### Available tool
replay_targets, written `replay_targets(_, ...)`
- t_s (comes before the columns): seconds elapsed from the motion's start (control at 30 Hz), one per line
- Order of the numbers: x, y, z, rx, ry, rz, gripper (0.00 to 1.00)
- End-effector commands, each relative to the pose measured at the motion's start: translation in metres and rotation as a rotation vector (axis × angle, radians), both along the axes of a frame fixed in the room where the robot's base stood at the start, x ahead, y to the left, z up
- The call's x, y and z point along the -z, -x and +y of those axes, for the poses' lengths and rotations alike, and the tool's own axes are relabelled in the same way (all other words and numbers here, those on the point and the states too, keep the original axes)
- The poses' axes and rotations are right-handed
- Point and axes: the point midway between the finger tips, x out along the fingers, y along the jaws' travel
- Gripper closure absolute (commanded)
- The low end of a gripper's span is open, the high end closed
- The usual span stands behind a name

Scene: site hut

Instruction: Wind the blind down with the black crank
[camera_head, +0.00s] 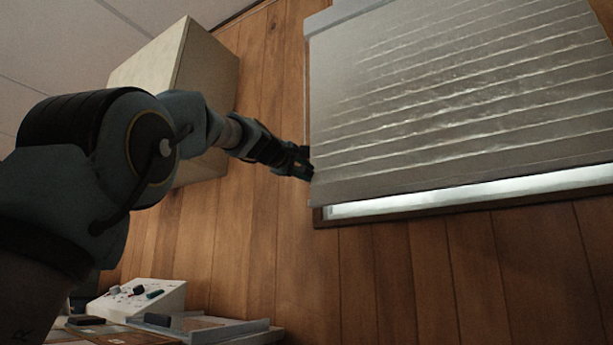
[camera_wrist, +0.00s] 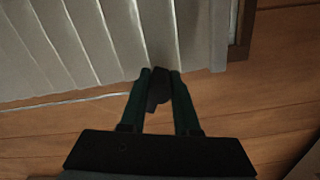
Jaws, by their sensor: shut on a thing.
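The pale slatted blind (camera_head: 450,100) covers most of the window in the head view. A bright strip of window (camera_head: 470,193) shows below its lower edge. My gripper (camera_head: 302,166) is at the blind's left edge. In the wrist view, the blind (camera_wrist: 85,45) fills the upper left, and the two green fingers of my gripper (camera_wrist: 160,75) are shut on a small dark piece, the black crank (camera_wrist: 158,90). Only part of the crank shows between the fingers. In the head view the crank cannot be told apart from the dark gripper.
A cream cabinet (camera_head: 150,55) hangs on the wooden wall (camera_head: 380,270), behind my arm. Below, a sloped white control box (camera_head: 138,298) and a grey tray (camera_head: 235,329) sit at the lower left. The wall below the window is clear.

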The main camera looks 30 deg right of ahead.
Motion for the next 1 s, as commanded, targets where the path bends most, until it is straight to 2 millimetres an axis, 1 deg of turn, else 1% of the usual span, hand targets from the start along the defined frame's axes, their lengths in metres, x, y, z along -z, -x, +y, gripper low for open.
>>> replay_targets(0.03,0.004,-0.0013,0.0001,-0.001,-0.01,-0.015,1.0)
replay_targets(0.13,0.0052,-0.0021,0.0002,-0.001,-0.025,-0.04,1.0)
replay_targets(0.7,0.0054,-0.0032,0.0009,-0.001,-0.04,-0.067,1.0)
replay_targets(0.73,0.0054,-0.0032,0.0009,-0.001,-0.04,-0.067,0.69)
replay_targets(0.9,0.005,-0.0029,0.0009,-0.001,-0.04,-0.067,0.5)
replay_targets(1.0,0.0045,-0.0026,0.001,-0.001,-0.039,-0.066,0.41)
